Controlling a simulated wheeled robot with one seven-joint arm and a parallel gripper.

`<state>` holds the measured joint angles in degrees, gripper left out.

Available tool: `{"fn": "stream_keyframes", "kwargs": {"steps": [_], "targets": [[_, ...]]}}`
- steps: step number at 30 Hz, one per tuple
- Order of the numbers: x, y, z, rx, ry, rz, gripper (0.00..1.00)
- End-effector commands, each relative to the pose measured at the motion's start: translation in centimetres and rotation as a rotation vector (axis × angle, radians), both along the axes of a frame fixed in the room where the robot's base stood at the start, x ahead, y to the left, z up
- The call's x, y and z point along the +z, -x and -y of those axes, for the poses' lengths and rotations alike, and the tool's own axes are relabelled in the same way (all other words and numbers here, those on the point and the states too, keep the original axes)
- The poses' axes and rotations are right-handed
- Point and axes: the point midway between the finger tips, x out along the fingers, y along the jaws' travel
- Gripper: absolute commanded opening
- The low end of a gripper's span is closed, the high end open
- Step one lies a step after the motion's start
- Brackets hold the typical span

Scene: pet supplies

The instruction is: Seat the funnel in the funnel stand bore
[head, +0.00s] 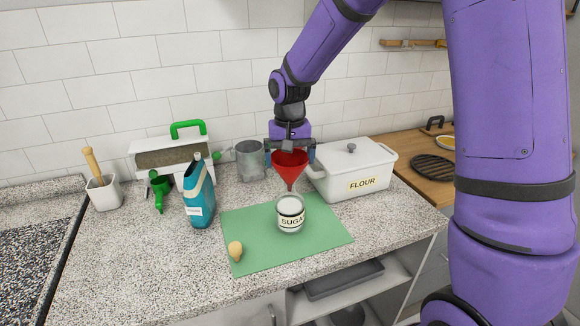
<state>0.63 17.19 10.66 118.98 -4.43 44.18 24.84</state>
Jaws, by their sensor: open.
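A red funnel (290,165) is upright, with its wide mouth up and its spout down. It appears just above or behind the white-lidded SUGAR jar (290,220); I cannot tell whether the spout touches anything. My gripper (290,157) points down at the funnel's mouth. Its fingers are open, one on each side of the rim, and I cannot tell whether they touch it. I cannot make out a funnel stand or its bore in this view.
The jar and a small tan object (235,250) are on a green mat (325,235). A blue bottle (199,195) stands left of the mat, a metal jug (249,162) behind. A white FLOUR box (352,170) stands close to the right. The counter's front left is clear.

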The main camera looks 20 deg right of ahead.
Motion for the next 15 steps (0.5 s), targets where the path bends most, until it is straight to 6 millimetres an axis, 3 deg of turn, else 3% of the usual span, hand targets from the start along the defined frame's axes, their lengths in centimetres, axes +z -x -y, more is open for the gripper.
{"fn": "stream_keyframes", "kwargs": {"steps": [5,13,15], "targets": [[-1.9,0.0,0.0,0.000,0.001,-0.002,1.00],[-2.1,0.0,0.0,0.000,0.001,0.001,1.00],[-2.1,0.0,0.0,0.000,0.001,0.001,0.86]]}}
